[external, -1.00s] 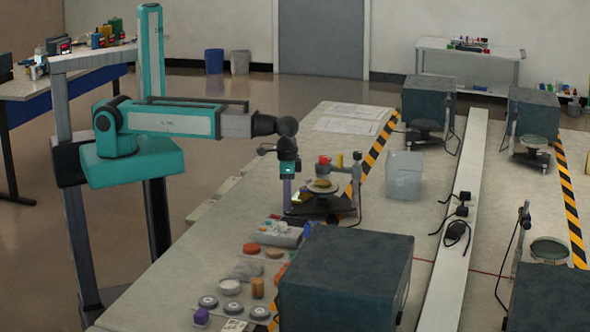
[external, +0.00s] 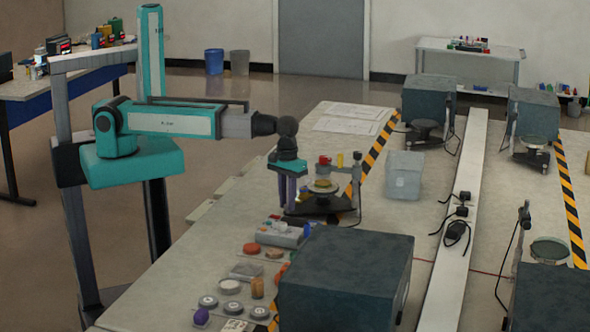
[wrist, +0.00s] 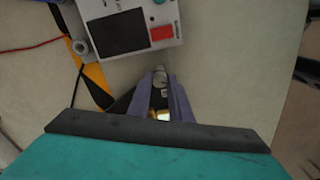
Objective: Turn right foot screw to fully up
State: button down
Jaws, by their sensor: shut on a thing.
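My gripper (external: 287,207) points straight down at the left front edge of a small instrument stand (external: 325,205). The stand has a dark base, a round pale plate on top and an upright post at its right. In the wrist view my two purple fingers (wrist: 160,85) are close together, shut on a small grey round knob, the foot screw (wrist: 159,79), which shows between the tips. The fingers hide most of the screw, and how high it is set cannot be told. A dark part of the stand's base (wrist: 122,104) shows left of the fingers.
A grey control box (external: 280,235) with a dark screen sits in front of the stand, close to my fingers. A large dark box (external: 345,285) stands nearer the camera. A clear bin (external: 404,178) stands to the right. Small discs and jars lie at the front left.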

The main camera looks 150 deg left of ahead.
jog(key=shift+n, duration=1)
jog(key=c, duration=1.6)
grip_release()
jog(key=shift+r, duration=0.15)
jog(key=shift+r+b, duration=1.45)
jog(key=shift+r, duration=5.3)
